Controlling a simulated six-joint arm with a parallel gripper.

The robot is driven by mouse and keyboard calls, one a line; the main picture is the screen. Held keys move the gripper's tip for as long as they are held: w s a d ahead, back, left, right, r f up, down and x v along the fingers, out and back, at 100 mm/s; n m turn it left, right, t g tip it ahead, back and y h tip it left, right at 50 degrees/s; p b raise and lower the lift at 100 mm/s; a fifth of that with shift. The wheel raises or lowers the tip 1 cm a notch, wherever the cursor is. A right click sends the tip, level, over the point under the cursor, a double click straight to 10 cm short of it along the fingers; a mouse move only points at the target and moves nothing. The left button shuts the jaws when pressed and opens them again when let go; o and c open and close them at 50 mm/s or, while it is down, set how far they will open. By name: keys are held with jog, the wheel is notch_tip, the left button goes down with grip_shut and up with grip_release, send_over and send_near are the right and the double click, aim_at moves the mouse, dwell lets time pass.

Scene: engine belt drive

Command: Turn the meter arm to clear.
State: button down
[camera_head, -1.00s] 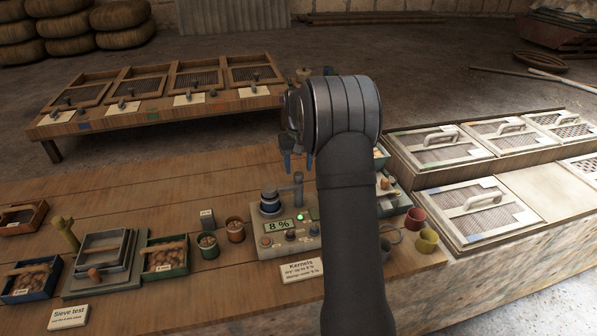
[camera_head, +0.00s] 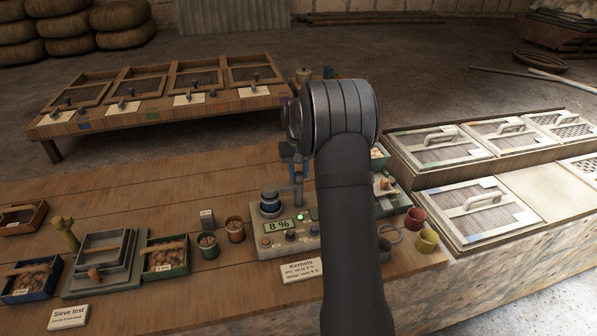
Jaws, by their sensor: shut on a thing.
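The meter (camera_head: 286,244) is a pale box on the wooden bench, with a lit display reading 8 % and a green light. A dark round cup (camera_head: 270,203) with a blue band stands on its back left. The grey meter arm (camera_head: 284,190) reaches from above the cup to the right. My gripper (camera_head: 293,168) points down at the arm's right end and is shut on its upright handle. My own arm hides the right part of the meter, and the fingertips are small and partly hidden.
Two small cups (camera_head: 234,229) stand left of the meter, and a Kernels card (camera_head: 301,270) lies in front. Red (camera_head: 415,219) and yellow (camera_head: 427,241) cups stand to the right. A sieve set (camera_head: 103,262) and trays of nuts lie further left. The bench behind the cups is clear.

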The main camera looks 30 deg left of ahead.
jog(key=m, duration=1.3)
jog(key=shift+m, duration=0.3)
jog(key=shift+r+m, duration=0.1)
jog(key=shift+m, duration=2.1)
jog(key=c, duration=1.1)
grip_release()
jog(key=shift+r, duration=0.1)
